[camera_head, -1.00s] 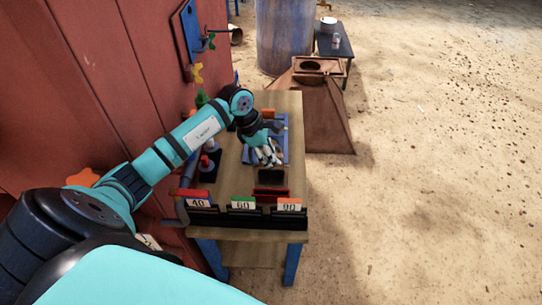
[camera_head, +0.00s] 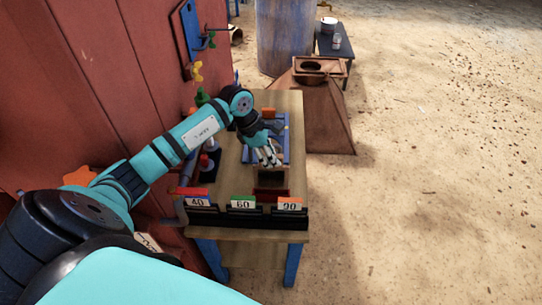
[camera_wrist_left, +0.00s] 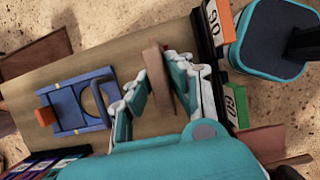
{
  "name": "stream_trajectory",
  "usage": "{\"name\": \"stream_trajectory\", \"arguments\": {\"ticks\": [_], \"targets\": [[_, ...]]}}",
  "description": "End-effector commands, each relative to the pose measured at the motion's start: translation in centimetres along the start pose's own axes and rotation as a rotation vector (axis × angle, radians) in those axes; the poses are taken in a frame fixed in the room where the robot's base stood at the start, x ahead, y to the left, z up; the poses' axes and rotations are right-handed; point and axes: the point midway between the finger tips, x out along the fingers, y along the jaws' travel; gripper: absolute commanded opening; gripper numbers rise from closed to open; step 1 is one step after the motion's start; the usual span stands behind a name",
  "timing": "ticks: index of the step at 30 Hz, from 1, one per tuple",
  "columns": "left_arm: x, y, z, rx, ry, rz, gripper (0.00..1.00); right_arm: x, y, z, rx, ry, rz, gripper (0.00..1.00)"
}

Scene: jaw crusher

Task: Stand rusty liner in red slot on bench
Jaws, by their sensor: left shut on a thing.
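My left gripper (camera_head: 270,157) is over the bench (camera_head: 290,115), at its near part. It is shut on the rusty liner (camera_head: 271,181), a small brown plate. In the left wrist view the liner (camera_wrist_left: 157,75) shows nearly edge-on between the fingers (camera_wrist_left: 158,88). The liner is upright, close behind the black bins in the head view. My right gripper is not in view.
Black bins labelled 40, 60 and 90 (camera_head: 290,208) line the bench's near edge. A blue frame (camera_head: 284,148) with an orange block (camera_head: 268,112) lies behind the gripper. Red panels (camera_head: 110,90) stand at left. Sandy ground is open at right.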

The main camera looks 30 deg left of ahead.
Motion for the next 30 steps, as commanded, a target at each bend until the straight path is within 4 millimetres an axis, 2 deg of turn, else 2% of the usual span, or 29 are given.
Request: {"name": "stream_trajectory", "arguments": {"ticks": [15,30], "targets": [[1.3,0.1,-0.5,0.001,-0.004,0.005,0.00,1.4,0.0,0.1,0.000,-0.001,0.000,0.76],[1.4,0.1,-0.5,0.001,-0.004,0.004,0.00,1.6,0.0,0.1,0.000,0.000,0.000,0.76]]}}
